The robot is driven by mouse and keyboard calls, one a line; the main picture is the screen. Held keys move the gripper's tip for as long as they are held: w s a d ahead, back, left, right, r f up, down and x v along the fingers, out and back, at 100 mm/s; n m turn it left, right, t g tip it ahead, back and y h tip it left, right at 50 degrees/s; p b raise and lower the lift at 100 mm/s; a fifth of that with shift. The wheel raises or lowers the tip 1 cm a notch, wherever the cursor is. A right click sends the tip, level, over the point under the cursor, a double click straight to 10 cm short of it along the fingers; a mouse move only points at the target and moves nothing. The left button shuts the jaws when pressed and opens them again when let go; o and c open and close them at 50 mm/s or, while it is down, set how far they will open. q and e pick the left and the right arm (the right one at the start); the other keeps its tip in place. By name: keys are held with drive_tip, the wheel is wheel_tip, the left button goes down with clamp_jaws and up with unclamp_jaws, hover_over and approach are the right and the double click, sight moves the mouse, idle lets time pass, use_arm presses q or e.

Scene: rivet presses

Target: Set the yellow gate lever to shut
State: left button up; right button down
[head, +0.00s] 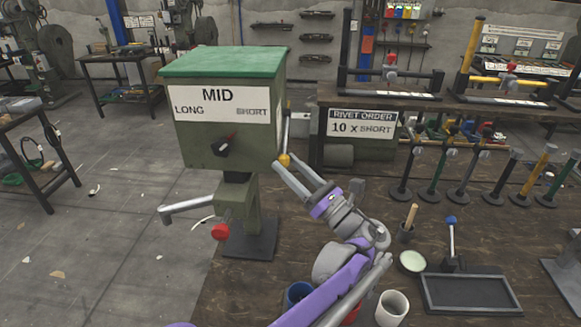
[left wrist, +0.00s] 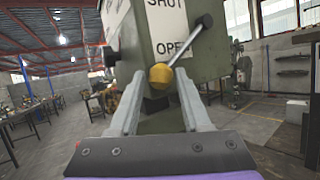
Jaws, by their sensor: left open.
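The yellow gate lever shows its yellow ball (head: 285,160) on the right side of the green press box (head: 228,130). In the left wrist view the ball (left wrist: 160,76) is at the near end of a grey rod (left wrist: 186,46) running up right to a dark end. Labels SHUT (left wrist: 166,3) and OPEN (left wrist: 172,46) are on the box side behind it, SHUT above OPEN. My left gripper (head: 287,170) is open, with its fingers on either side of the ball (left wrist: 160,85); contact cannot be told. My right gripper is not in view.
A grey crank arm (head: 190,206) sticks out left, near a red knob (head: 220,231). Cups, a black tray (head: 468,292) and several upright tools stand right of my arm.

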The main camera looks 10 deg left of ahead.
use_arm(q)
clamp_jaws()
drive_tip(key=shift+r, duration=0.1)
idle(1.0)
